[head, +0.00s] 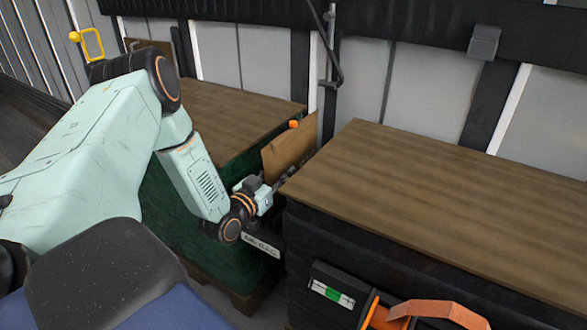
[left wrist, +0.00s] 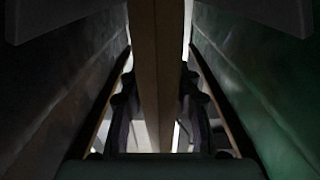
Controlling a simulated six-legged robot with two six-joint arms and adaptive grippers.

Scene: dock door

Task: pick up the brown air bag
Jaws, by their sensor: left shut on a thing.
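The brown air bag (head: 287,152) stands upright in the narrow gap between two loads, with an orange valve (head: 294,124) at its top edge. My left gripper (head: 284,180) reaches into the gap at the bag's lower part and is shut on it. In the left wrist view the bag (left wrist: 157,55) shows edge-on as a brown strip between the two dark fingers (left wrist: 157,100). The bag's lower part is hidden by the gripper and the loads. My right gripper is not in view.
A green-sided load (head: 185,225) with a brown top stands left of the gap, bearing a white label (head: 260,245). A dark-sided load (head: 450,195) with a brown top stands right. Both walls run close to my gripper. An orange handle (head: 435,312) shows at the bottom right.

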